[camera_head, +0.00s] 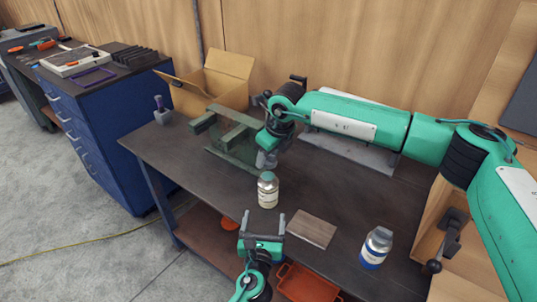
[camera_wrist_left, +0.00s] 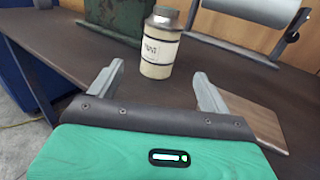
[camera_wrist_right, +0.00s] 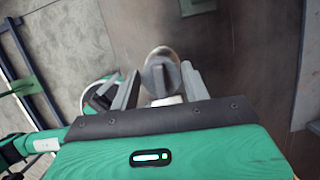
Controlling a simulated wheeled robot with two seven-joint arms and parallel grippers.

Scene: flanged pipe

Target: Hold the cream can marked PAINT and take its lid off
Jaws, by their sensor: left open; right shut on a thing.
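The cream can marked PAINT (camera_head: 268,192) stands upright on the dark workbench; its label faces my left gripper in the left wrist view (camera_wrist_left: 158,52). Its top is dark grey. My right gripper (camera_head: 266,162) points down at the can's top. In the right wrist view a round grey lid with a raised bar (camera_wrist_right: 160,72) lies between its fingers, and it is shut on this lid. I cannot tell whether the lid is still seated. My left gripper (camera_head: 263,219) is open and empty, its fingers pointing at the can, apart from it.
A second can with a blue band (camera_head: 376,247) stands at the bench's right. A wooden board (camera_head: 312,229) lies right of the cream can. A green metal fixture (camera_head: 232,140), a cardboard box (camera_head: 215,82) and a small grey holder (camera_head: 162,112) are behind. An orange bin (camera_head: 305,283) is below.

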